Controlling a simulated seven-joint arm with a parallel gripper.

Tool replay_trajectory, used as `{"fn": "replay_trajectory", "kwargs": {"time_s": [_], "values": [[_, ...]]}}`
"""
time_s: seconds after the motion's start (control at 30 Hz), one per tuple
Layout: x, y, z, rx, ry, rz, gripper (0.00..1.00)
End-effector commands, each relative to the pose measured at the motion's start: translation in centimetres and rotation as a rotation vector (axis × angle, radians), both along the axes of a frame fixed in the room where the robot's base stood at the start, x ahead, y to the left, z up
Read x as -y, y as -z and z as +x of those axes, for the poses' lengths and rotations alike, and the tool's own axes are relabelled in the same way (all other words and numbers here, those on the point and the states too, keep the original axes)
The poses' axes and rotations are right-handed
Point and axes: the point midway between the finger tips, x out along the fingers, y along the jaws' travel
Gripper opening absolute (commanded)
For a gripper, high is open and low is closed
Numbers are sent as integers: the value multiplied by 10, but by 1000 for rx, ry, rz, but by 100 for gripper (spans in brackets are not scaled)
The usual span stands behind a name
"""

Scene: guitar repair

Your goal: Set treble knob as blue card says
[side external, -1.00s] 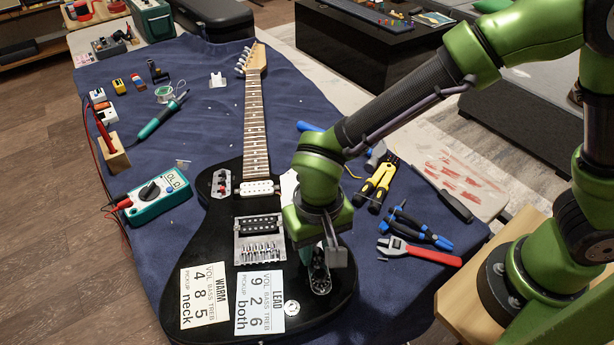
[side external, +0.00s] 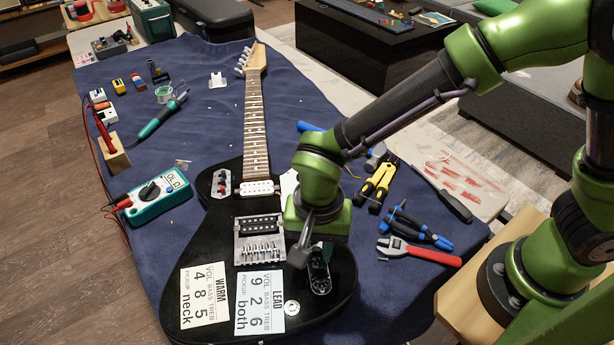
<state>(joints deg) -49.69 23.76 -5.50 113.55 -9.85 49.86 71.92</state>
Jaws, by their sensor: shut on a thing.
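The black electric guitar (side external: 200,262) lies on the blue cloth, neck pointing away. On its body lie two cards. The pale bluish card (side external: 262,302) reads LEAD, VOL 9, BASS 2, TREB 6, pickup both. The cream card (side external: 204,296) reads WARM, VOL 4, BASS 8, TREB 5, pickup neck. The dark control plate (side external: 320,287) is at the body's right side. My gripper (side external: 314,257) is over this plate, pointing down, shut on a knob there. The fingers hide the held knob, so its setting and which knob it is cannot be read.
Right of the guitar lie a red-handled wrench (side external: 420,252), blue-handled pliers (side external: 420,230) and yellow wire strippers (side external: 376,184). At the left are a teal multimeter (side external: 152,196) and a soldering iron (side external: 162,116).

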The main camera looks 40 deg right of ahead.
Motion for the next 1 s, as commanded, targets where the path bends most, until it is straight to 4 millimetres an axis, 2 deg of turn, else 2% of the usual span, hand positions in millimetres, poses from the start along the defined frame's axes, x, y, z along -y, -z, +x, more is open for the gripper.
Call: {"fn": "replay_trajectory", "kwargs": {"time_s": [0.1, 0.13, 0.17, 0.5, 1.0], "values": [[0, 0, 0, -1, -1, 1, 7], [0, 0, 0, -1, -2, 1, 27], [0, 0, 0, -1, -2, 1, 32], [0, -3, 0, 1, -4, 1, 33], [0, -42, 0, 2, -5, 2, 33]]}}
